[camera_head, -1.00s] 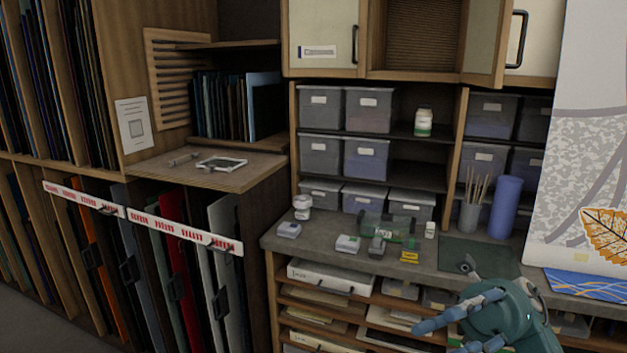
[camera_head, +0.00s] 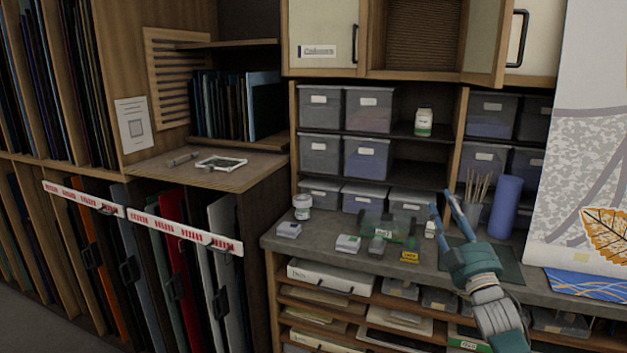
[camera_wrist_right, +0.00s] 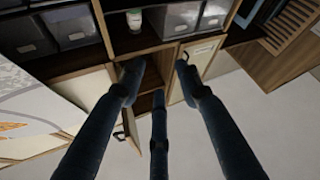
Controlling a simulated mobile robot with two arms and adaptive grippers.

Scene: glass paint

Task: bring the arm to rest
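My right gripper (camera_head: 447,208) is in the head view at the lower right, in front of the workbench (camera_head: 340,256). Its fingers point up and stand apart, with nothing between them. In the right wrist view the gripper's fingers (camera_wrist_right: 157,78) are spread and empty, and the shelves and cupboard appear upside down beyond them. My left gripper is not in the head view.
A white bottle (camera_head: 424,122) stands on a shelf. A large patterned panel (camera_head: 590,150) stands at right.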

